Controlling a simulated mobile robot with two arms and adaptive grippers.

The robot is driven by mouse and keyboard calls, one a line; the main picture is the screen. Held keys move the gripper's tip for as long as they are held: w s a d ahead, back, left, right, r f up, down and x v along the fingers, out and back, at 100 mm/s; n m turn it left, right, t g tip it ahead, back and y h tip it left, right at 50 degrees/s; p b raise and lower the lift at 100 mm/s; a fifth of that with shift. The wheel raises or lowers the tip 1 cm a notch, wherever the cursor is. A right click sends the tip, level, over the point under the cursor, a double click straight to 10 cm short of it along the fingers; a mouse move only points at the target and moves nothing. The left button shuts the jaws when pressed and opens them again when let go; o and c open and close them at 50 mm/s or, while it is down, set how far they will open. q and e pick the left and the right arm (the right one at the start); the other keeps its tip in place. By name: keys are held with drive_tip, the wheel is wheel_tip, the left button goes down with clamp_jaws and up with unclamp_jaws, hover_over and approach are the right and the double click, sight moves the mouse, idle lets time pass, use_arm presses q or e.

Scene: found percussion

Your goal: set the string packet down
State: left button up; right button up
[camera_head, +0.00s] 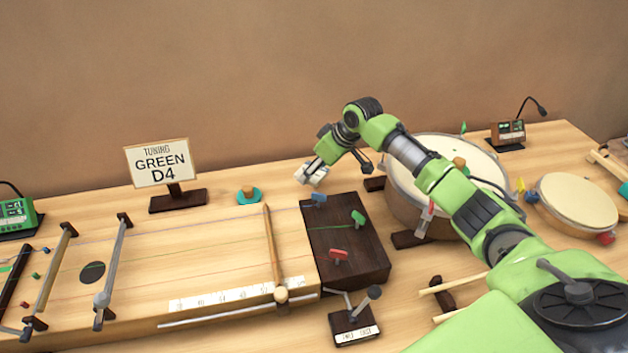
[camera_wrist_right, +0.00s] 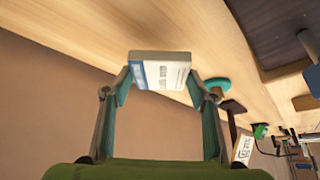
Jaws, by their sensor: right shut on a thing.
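The string packet (camera_head: 312,174) is a small white box near the back edge of the table, just behind the dark block with coloured tuning pegs. In the wrist view the packet (camera_wrist_right: 160,72) shows a white face with print and a blue band. My right gripper (camera_head: 319,168) is shut on it, and its two fingers grip the packet's sides in the wrist view (camera_wrist_right: 160,88). Whether the packet touches the wood cannot be told. My left gripper is in neither view.
A long wooden string board (camera_head: 200,250) fills the left. A teal round piece with an orange knob (camera_head: 249,196) and a "TUNING GREEN D4" sign (camera_head: 158,164) stand left of the packet. A large drum (camera_head: 400,190) stands to the right. Bare wood surrounds the packet.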

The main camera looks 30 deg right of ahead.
sight(315, 180)
drive_tip(key=shift+f, duration=2.1)
drive_tip(key=o, duration=0.9)
drive_tip(key=shift+f, duration=0.1)
drive_tip(key=v, duration=1.2)
